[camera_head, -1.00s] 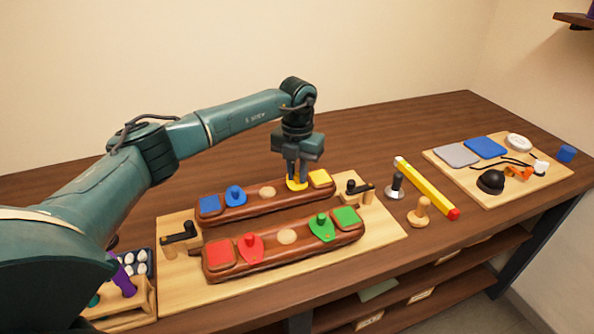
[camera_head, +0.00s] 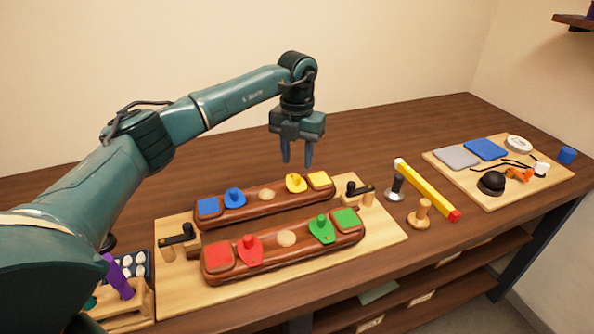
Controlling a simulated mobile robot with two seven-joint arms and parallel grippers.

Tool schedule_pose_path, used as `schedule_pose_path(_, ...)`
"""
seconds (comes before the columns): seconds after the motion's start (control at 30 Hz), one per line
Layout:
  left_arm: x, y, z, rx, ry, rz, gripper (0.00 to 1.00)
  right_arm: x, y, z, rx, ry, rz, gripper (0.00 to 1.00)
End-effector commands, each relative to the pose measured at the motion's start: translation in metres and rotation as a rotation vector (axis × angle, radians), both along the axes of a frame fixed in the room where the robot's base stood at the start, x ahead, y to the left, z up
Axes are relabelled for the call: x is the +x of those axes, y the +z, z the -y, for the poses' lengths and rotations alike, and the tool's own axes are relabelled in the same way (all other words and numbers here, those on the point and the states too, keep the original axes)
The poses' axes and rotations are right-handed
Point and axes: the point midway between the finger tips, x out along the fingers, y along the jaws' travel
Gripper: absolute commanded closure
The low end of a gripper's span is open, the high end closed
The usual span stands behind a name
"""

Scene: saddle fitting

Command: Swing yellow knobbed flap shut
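The yellow knobbed flap (camera_head: 296,183) sits on the rear brown wooden bar (camera_head: 266,199), toward its right end. It lies beside a yellow square pad (camera_head: 319,180) and looks close to or touching it. A bare pale round spot (camera_head: 267,194) shows to its left on the same bar. My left gripper (camera_head: 297,166) is above and slightly behind the yellow flap, fingers pointing down, apart and empty. It is clear of the flap. My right gripper is not in view.
The front bar (camera_head: 285,257) carries red (camera_head: 250,249) and green (camera_head: 322,229) flaps. A blue flap (camera_head: 235,197) is on the rear bar. Black-handled clamps (camera_head: 177,240) (camera_head: 359,191) flank the bars.

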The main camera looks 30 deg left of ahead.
Motion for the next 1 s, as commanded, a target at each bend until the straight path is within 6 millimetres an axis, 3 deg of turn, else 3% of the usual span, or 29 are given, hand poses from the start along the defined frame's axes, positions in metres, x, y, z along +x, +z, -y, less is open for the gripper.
schedule_pose_path(0.2, 0.001, 0.049, 0.0, -0.001, 0.001, 0.005, 0.61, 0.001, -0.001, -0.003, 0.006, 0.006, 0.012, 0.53)
schedule_pose_path(0.4, 0.001, 0.074, 0.0, 0.0, 0.002, 0.002, 0.61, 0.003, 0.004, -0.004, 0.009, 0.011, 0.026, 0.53)
schedule_pose_path(1.0, 0.0, 0.079, 0.0, 0.0, 0.002, 0.0, 0.61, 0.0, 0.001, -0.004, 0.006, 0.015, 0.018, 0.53)
